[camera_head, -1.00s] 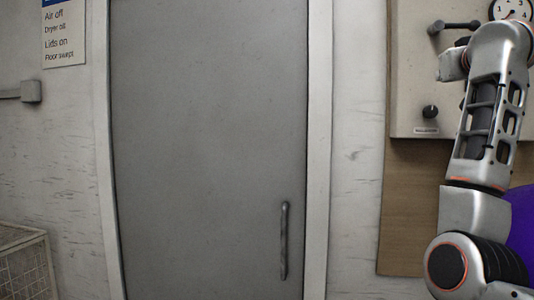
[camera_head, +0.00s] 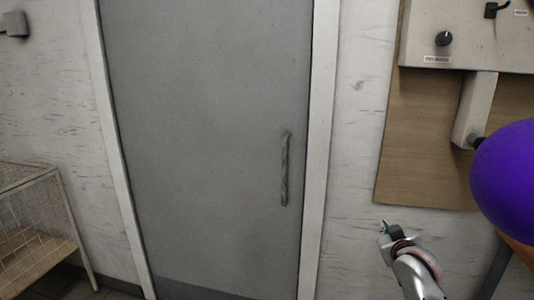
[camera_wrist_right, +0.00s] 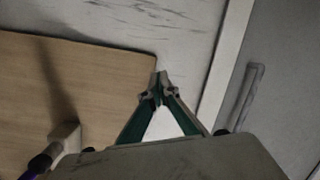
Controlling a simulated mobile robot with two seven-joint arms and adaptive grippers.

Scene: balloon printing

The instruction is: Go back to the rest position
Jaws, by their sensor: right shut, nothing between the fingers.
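My right gripper (camera_head: 386,226) is low in the head view, in front of the white wall between the door frame and the wooden board. In the right wrist view its two green-sided fingers (camera_wrist_right: 159,84) meet at the tips, with nothing between them. The right arm comes in from the bottom right edge. My left gripper is not in the head view.
A grey door (camera_head: 205,130) with a handle (camera_head: 285,170) fills the middle. At right, a wall panel (camera_head: 485,40) sits on a wooden board (camera_head: 410,140), with a purple balloon (camera_head: 510,180) beside it. A wire cage (camera_head: 35,225) stands at lower left.

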